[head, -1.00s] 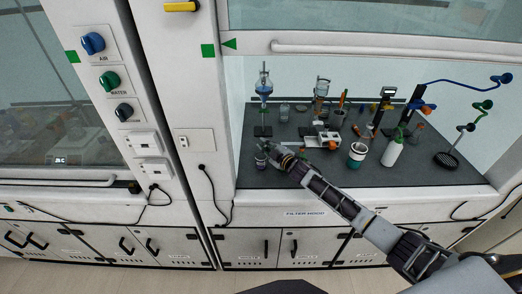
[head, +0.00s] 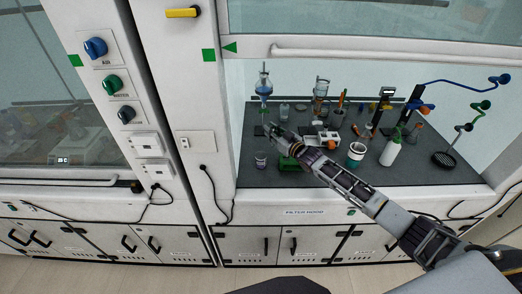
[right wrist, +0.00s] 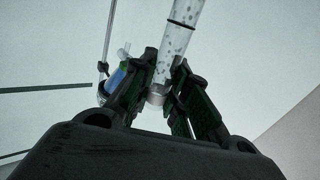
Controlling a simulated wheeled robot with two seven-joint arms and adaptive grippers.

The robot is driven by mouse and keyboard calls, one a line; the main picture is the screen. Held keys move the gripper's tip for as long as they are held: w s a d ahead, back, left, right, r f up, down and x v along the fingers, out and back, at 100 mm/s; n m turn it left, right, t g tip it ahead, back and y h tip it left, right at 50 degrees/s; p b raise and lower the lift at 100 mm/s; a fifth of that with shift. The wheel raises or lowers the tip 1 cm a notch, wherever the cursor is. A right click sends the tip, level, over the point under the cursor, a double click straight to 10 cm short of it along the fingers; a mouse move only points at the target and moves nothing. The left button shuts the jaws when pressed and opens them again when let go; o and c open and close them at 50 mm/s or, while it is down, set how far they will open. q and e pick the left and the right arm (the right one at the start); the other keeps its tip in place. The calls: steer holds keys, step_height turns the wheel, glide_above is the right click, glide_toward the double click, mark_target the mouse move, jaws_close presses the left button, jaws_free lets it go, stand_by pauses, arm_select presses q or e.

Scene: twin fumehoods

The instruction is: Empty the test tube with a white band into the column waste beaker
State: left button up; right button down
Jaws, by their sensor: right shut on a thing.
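My right gripper (right wrist: 160,90) is shut on a clear, speckled tube (right wrist: 180,40) that runs up out of the top of the right wrist view. A dark ring crosses the tube, and a pale grey end shows between the fingers; I cannot make out a white band. In the head view the right gripper (head: 274,132) is above the hood bench, in front of the blue-filled glassware on a stand (head: 264,87). A small beaker with a dark purple band (head: 261,160) stands in front and left of it. I cannot tell which vessel is the column waste beaker. No left gripper shows.
A green block (head: 289,164) lies under my right forearm. A white device (head: 322,139), a white-and-green cup (head: 356,154) and a white bottle (head: 391,150) stand to the right. A small clear beaker (head: 284,112) stands behind.

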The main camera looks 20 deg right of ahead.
steer(key=shift+r, duration=0.1)
steer(key=shift+r+m, duration=0.4)
steer(key=shift+r, duration=1)
